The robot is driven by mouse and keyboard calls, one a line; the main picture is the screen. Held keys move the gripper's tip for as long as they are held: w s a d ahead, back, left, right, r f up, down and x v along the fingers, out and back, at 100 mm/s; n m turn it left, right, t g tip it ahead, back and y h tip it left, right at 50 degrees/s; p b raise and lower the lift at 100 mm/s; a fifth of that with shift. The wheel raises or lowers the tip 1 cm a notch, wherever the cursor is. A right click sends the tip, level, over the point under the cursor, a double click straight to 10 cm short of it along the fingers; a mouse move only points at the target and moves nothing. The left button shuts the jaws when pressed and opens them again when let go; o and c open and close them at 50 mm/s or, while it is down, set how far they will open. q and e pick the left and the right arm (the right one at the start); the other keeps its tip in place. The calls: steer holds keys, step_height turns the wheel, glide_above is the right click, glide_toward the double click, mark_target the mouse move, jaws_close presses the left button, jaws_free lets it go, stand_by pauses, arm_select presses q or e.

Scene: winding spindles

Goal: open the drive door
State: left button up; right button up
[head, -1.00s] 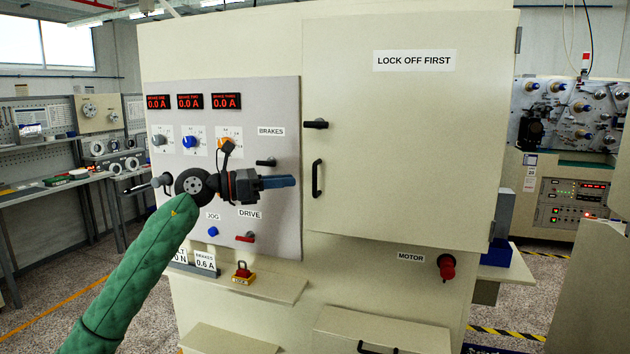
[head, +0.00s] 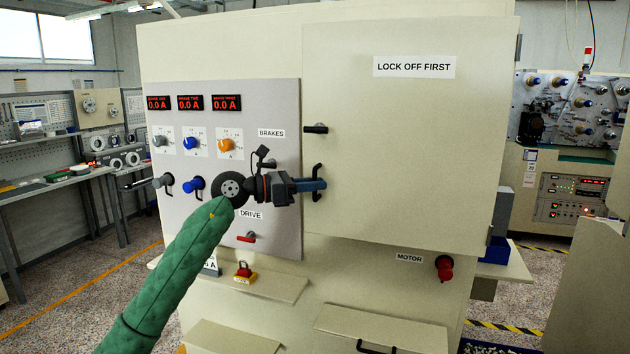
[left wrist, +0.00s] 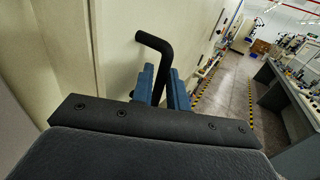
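The drive door (head: 410,130) is a large cream panel labelled LOCK OFF FIRST. It looks shut, with its hinges along the right edge. Its black bar handle (head: 318,168) is near the left edge, below a black latch knob (head: 316,128) that points sideways. My left gripper (head: 320,185) is at the lower part of the handle. In the left wrist view the black handle (left wrist: 155,42) runs down between the two blue fingers (left wrist: 160,88). A narrow gap shows there; whether they press on the bar is unclear. My right gripper is out of view.
Left of the door is a grey control panel (head: 290,110) with knobs and a red DRIVE switch (head: 246,238). A red and yellow lock piece (head: 244,273) sits on the ledge below. A red MOTOR switch (head: 444,268) is under the door. A blue-grey box stands at right (head: 497,235).

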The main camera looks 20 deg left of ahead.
arm_select(q)
steer(key=shift+w+d, duration=0.15)
steer(key=shift+d, duration=0.05)
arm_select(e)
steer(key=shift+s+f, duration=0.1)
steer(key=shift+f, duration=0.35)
arm_select(q)
jaws_close()
